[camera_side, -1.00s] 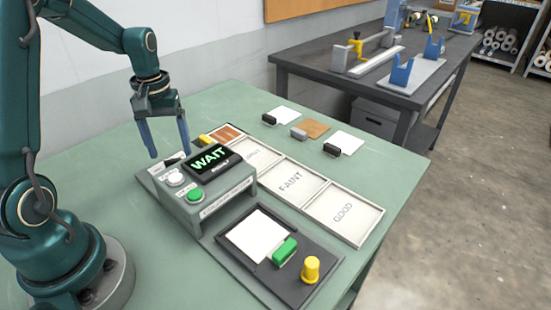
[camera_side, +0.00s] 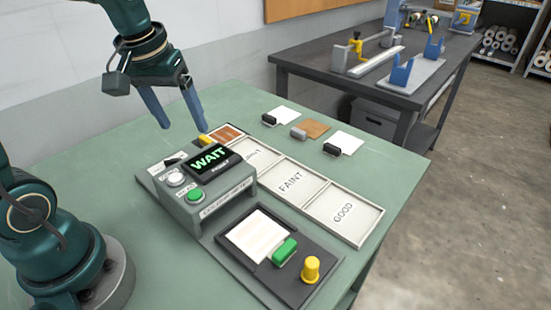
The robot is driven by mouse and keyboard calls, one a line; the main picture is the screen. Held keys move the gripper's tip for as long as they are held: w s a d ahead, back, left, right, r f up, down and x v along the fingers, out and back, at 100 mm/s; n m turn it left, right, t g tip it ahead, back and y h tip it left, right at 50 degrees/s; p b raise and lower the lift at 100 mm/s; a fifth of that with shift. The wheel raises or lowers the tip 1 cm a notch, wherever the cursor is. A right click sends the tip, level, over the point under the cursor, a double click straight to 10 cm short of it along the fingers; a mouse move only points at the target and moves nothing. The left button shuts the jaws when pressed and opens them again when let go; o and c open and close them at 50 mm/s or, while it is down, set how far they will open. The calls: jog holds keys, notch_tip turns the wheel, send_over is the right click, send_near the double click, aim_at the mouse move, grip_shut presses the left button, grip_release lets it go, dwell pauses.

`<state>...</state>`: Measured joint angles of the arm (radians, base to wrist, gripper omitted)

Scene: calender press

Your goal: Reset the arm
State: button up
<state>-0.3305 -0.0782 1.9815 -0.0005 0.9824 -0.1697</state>
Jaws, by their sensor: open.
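My gripper (camera_side: 176,111) hangs in the air above the back left of the green table, its two blue fingers apart with nothing between them. It is behind and above the grey control box (camera_side: 205,190), not touching it. The box has a screen (camera_side: 212,161) reading "WAIT", a white button (camera_side: 175,179) and a green button (camera_side: 195,196).
A dark tray (camera_side: 280,255) holds a white sheet (camera_side: 257,236), a green block (camera_side: 285,251) and a yellow knob (camera_side: 311,268). Labelled panels, including "FAINT" (camera_side: 291,182) and "GOOD" (camera_side: 343,213), lie behind it. Several sample cards with blocks lie at the back. A dark bench (camera_side: 380,60) stands beyond.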

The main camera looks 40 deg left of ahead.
jog(key=s+d+m+t+h, duration=0.1)
jog(key=s+d+m+t, duration=0.1)
jog(key=s+d+m, duration=0.3)
jog(key=s+d, duration=0.3)
jog(key=s, duration=0.1)
jog(key=shift+d+m+t, duration=0.2)
jog(key=shift+m+t, duration=0.2)
jog(key=shift+s+r, duration=0.1)
